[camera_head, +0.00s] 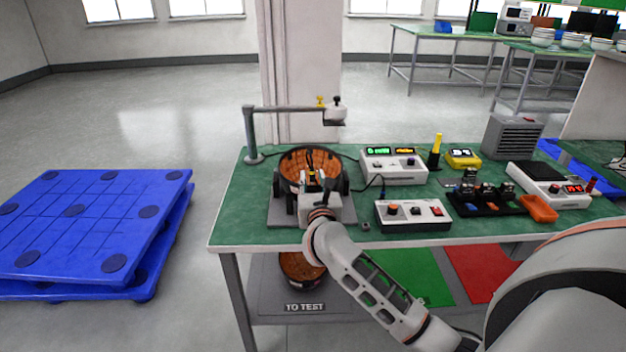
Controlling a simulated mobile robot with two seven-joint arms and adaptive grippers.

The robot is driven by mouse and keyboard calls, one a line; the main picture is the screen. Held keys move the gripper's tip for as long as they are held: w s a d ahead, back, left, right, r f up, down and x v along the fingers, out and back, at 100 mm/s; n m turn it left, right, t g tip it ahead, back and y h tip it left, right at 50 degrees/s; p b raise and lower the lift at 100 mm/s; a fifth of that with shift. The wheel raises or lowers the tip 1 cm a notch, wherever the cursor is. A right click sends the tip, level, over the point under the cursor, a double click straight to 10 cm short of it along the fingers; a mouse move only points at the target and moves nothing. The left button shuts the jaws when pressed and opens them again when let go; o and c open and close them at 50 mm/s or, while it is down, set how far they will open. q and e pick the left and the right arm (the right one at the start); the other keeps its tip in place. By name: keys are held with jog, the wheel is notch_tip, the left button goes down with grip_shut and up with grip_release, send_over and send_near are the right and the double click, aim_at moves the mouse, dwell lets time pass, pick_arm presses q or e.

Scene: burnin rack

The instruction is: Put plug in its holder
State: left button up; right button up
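My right gripper (326,186) reaches from the lower right over the front of a round, copper-coloured part with a black rim (296,160). This part sits on a grey fixture (285,212) at the left of the green table. The gripper's fingers are dark and small, and I cannot tell whether they are open or shut, or on what. I cannot clearly make out the plug; a thin dark cable (372,182) runs from the white meter box (394,165) towards the gripper. A small grey socket-like piece (365,226) lies beside the fixture; I cannot tell if it is the holder. My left gripper is not in view.
A white control box (412,214) stands right of the fixture. A black rack (485,203), an orange tray (540,208) and a yellow-topped post (435,152) stand further right. A grey post with an overhead arm (285,108) stands behind. Blue pallets (90,225) lie left on the floor.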

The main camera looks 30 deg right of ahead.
jog(key=shift+r, duration=0.3)
jog(key=s+a+n+t+y, duration=0.55)
jog(key=s+a+n, duration=0.75)
jog(key=s+n, duration=0.4)
jog(key=s+a+f+n+g+y, duration=0.35)
jog(key=a+f+n, duration=0.25)
jog(key=f+n, duration=0.45)
jog(key=s+a+f+n+g+y, duration=0.25)
jog(key=s+a+f+n, duration=0.2)
jog(key=f+n, duration=0.55)
jog(key=s+d+f+n+g, duration=0.1)
jog(key=s+f+n+g, duration=0.4)
jog(key=s+f+n, duration=0.3)
notch_tip(320, 180, down, 4)
jog(key=shift+s+d+f+h+p, duration=0.1)
jog(key=shift+s+d+h+p, duration=0.05)
jog(key=shift+s+h+p, duration=0.25)
